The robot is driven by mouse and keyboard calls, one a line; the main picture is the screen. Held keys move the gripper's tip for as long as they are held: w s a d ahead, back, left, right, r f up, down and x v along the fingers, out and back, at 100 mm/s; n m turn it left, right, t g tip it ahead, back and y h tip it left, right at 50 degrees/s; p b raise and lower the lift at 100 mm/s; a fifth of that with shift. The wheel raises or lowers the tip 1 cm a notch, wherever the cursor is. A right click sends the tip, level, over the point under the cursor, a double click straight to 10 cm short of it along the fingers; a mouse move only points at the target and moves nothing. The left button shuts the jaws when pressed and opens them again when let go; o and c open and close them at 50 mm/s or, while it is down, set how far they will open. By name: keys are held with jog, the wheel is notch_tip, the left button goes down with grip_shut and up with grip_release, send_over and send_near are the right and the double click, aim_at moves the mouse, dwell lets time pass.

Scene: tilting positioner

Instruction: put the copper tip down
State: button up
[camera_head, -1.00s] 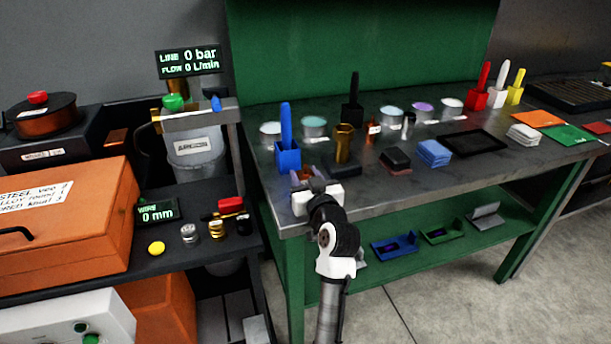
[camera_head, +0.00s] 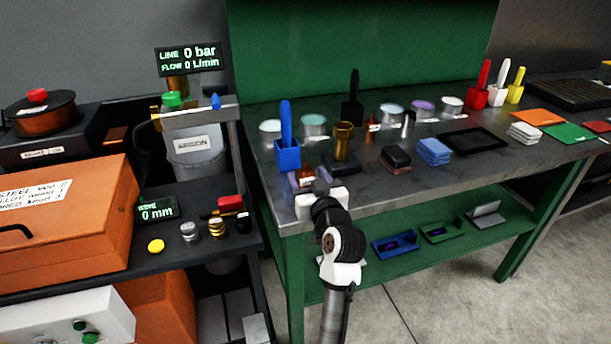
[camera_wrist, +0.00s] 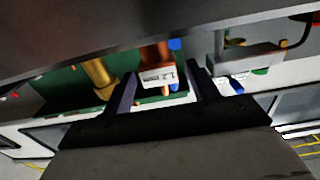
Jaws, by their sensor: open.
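The copper tip (camera_wrist: 158,75), a small orange-brown piece with a white label, shows in the wrist view between my two dark fingers. Gaps show on both sides of it. It appears to stand on the bench top, seen inverted in this view. In the head view the copper tip (camera_head: 306,175) is partly hidden by my gripper (camera_head: 306,184), at the bench's front left corner. My gripper (camera_wrist: 161,86) is open around the tip.
A blue holder (camera_head: 287,155) stands just behind my gripper. A brass cup (camera_head: 343,142), a dark block (camera_head: 340,164) and stacked pads (camera_head: 396,158) stand to its right. A cart (camera_head: 190,270) with an orange case (camera_head: 65,230) is at left. The bench (camera_head: 385,198) has bare surface along its front edge.

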jog(key=b+v, duration=0.2)
jog(key=v, duration=0.8)
jog(key=shift+a, duration=0.1)
